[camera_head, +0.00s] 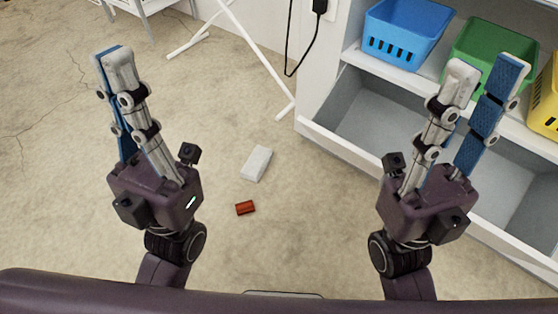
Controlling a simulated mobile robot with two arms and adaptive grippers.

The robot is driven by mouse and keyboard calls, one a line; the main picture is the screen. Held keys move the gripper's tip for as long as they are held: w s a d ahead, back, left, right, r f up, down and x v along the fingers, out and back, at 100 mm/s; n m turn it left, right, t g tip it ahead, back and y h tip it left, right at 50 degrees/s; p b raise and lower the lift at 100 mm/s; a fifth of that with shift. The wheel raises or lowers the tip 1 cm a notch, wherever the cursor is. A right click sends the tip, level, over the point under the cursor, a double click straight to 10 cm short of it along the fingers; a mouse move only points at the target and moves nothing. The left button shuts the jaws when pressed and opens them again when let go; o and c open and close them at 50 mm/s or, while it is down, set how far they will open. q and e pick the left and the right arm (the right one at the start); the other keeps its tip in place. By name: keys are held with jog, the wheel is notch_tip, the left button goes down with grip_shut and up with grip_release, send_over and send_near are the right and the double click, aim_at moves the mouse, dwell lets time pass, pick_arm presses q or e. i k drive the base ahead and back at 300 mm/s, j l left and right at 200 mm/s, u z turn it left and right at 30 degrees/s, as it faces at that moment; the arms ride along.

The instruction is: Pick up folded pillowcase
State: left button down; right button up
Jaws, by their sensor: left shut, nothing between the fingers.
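I see nothing that I can clearly make out as a folded pillowcase. A small white block-like object (256,163) lies on the floor between my grippers; I cannot tell whether it is cloth. My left gripper (115,55) is at the left above the floor, its fingers together with nothing between them. My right gripper (487,70) is at the right in front of the shelf unit, its fingers apart and empty. Neither gripper touches the white object.
A small red object (245,208) lies on the floor. A white shelf unit (330,135) at the right holds blue (405,30), green (490,55) and yellow (545,105) bins above an open lower compartment. White metal legs (260,50) and a black cable (288,50) are at the back.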

aim_at(253, 170)
jog(key=i+j+z, duration=0.15)
jog(key=j+z, duration=0.55)
jog(key=j, duration=0.2)
jog(key=i+j+z, duration=0.1)
jog(key=j+z, duration=0.25)
jog(key=j, duration=0.15)
jog(key=j+z, duration=0.1)
jog(key=j, duration=2.15)
jog(key=k+z, duration=0.05)
